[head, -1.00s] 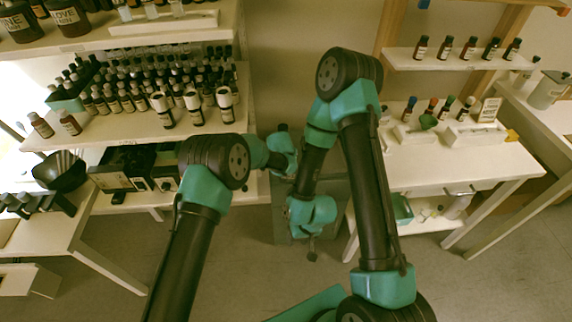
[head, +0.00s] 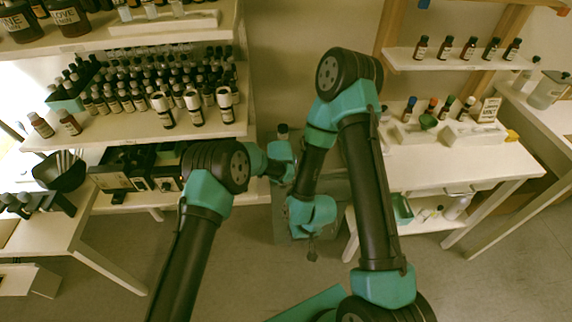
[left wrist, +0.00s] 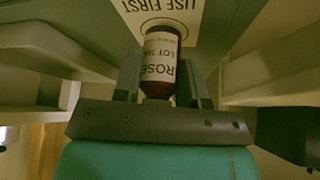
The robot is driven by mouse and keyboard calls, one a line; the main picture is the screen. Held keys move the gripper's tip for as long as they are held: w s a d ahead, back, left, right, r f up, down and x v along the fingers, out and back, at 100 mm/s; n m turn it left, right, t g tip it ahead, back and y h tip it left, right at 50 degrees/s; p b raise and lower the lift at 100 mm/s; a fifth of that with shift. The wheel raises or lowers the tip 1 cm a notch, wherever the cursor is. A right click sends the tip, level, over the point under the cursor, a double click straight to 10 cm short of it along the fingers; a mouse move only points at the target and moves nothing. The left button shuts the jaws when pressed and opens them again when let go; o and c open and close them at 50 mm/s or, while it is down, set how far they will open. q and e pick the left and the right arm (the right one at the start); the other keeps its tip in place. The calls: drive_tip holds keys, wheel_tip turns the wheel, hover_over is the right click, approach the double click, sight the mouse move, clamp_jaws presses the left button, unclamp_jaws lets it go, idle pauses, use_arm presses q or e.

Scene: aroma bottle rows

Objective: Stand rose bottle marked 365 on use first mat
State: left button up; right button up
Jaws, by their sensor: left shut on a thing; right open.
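My left gripper (left wrist: 160,82) is shut on a brown bottle (left wrist: 160,58), with one finger on each side. Its white label reads ROSE and LOT with a number starting with 3; the last digits are too blurred to read. A pale mat (left wrist: 195,28) marked USE FIRST with a printed ring lies behind the bottle in the left wrist view. The bottle overlaps the ring; I cannot tell whether its base touches the mat.
Shelves crowded with dark bottles (head: 120,95) stand on the left. A white table (head: 430,165) with bottles and a sign is on the right, under a small bottle shelf (head: 440,62). Pale ledges (left wrist: 40,50) flank my left gripper.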

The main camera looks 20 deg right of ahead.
use_arm(q)
drive_tip(key=shift+f, duration=0.15)
drive_tip(key=o, duration=1)
drive_tip(key=shift+s+a+r, duration=0.1)
drive_tip(key=shift+r, duration=0.5)
drive_tip(key=v, duration=1.1)
drive_tip(key=shift+a, duration=0.1)
